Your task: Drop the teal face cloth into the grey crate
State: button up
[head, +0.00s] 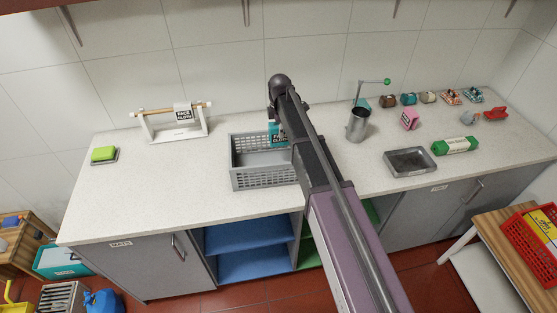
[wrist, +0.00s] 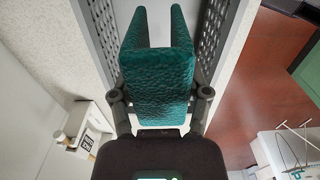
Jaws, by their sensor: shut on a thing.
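The teal face cloth (wrist: 158,80) is folded and held between the two fingers of my gripper (wrist: 160,96). The grey crate (head: 262,181) stands on the counter with slotted walls. In the wrist view its walls (wrist: 208,45) run on both sides of the cloth, so the cloth is over or within the opening. I cannot tell whether it touches the crate floor.
A rail stand (head: 178,133) with a face cloth label and a green block (head: 103,154) are left of the crate. The counter (head: 170,190) front left is clear.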

aim_at(280, 141)
jog(key=shift+f, duration=0.15)
jog(key=shift+f+b, duration=2.85)
jog(key=shift+b, duration=0.15)
jog(key=o, duration=1.2)
jog(key=shift+s+d, duration=0.1)
